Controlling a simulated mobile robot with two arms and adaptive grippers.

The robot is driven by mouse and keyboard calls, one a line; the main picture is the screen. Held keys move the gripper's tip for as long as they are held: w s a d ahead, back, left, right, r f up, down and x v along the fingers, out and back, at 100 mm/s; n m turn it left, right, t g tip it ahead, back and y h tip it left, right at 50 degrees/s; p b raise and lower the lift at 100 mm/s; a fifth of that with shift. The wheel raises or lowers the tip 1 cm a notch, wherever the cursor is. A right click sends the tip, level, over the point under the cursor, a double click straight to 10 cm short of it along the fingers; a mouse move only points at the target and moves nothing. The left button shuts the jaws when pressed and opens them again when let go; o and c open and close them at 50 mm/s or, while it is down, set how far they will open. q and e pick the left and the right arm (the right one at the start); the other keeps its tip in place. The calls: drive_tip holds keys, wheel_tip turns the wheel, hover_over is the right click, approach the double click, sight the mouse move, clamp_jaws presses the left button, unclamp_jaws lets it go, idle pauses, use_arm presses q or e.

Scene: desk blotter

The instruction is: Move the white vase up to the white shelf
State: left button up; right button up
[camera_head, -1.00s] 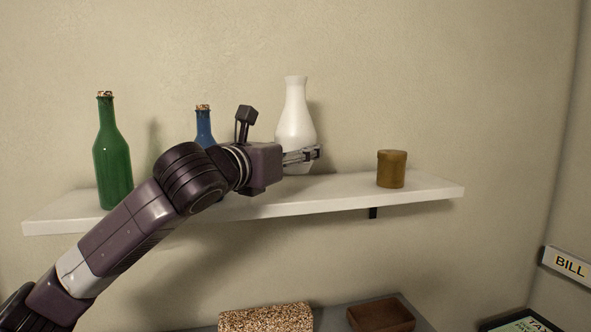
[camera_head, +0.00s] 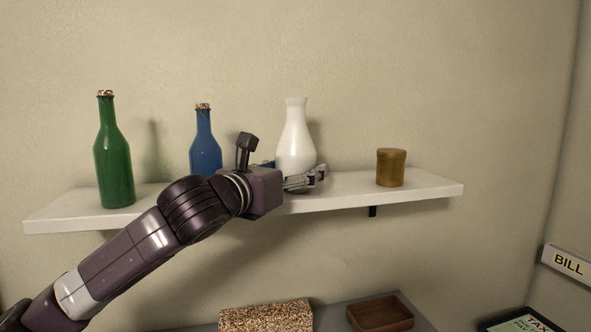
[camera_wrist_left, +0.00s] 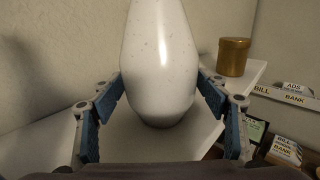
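The white vase (camera_head: 296,142) is upright at the white shelf (camera_head: 357,192), between the blue bottle and the brown jar. My left gripper (camera_head: 312,178) is around the lower part of the vase. In the left wrist view the vase (camera_wrist_left: 160,65) stands between the two blue-padded fingers of the gripper (camera_wrist_left: 160,84), whose tips meet its sides. The vase's base is low over the shelf's front part, at or very near its surface; contact is hard to tell. The gripper hides part of the base in the head view. My right gripper is not in view.
A green bottle (camera_head: 114,160) and a blue bottle (camera_head: 205,145) stand left on the shelf. A brown jar (camera_head: 391,168) stands to the right, with free shelf between it and the vase. Below are a speckled block (camera_head: 266,317) and a brown tray (camera_head: 380,314).

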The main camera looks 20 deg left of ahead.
use_arm(q)
drive_tip(key=shift+s+r, duration=0.15)
drive_tip(key=s+a+b, duration=0.2)
drive_tip(key=s+b, duration=0.1)
drive_tip(key=s, duration=0.8)
drive_tip(key=shift+s, duration=0.25)
drive_tip(key=shift+a, duration=0.1)
